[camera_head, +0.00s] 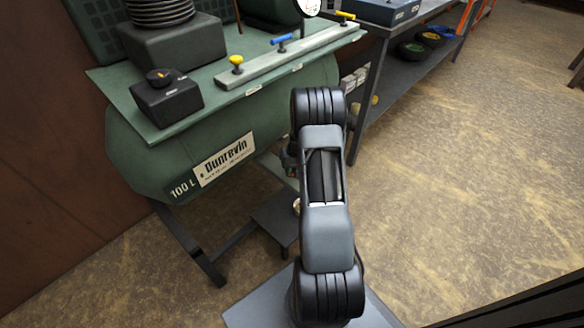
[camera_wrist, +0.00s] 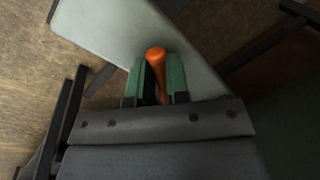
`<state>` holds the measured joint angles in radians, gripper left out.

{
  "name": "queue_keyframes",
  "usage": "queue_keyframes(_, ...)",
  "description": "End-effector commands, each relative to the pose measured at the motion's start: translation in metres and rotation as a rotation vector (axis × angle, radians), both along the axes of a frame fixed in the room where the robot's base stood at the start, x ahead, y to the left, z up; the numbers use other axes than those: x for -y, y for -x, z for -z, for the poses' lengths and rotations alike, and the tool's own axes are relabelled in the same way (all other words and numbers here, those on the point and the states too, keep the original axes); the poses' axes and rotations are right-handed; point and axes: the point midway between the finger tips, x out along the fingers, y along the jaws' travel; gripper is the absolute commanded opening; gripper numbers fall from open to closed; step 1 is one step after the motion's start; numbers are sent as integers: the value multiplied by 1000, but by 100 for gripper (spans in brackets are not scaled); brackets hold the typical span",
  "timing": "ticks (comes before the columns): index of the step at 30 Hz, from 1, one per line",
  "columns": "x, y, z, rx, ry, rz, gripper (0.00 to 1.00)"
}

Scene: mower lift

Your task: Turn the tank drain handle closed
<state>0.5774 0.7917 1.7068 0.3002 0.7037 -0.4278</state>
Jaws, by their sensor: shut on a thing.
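The orange drain handle (camera_wrist: 156,56) shows in the wrist view, its rounded end pointing up in the picture. My gripper (camera_wrist: 157,82) has its two green fingers on either side of the handle and is shut on it. The lower part of the handle is hidden between the fingers and behind the gripper body. The green tank (camera_head: 135,148), labelled Dunrevin and 100 L, is at the left in the head view. My arm hides the drain area under the tank's right side there, and the handle does not show.
On the tank's top stand a black box with a knob (camera_head: 166,97) and a rail with yellow and blue taps (camera_head: 275,56). Dark tank legs (camera_head: 190,243) reach the floor. A workbench with a lower shelf (camera_head: 395,78) stands behind. The floor at the right is mostly clear.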

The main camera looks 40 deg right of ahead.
Motion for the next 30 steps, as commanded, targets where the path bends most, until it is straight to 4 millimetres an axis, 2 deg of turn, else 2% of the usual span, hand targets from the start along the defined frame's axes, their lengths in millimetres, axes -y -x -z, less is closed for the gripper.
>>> queue_keyframes(21,-9,-5,-3,-2,-3,667,0)
queue_keyframes(30,-10,-7,-3,-2,-3,877,0)
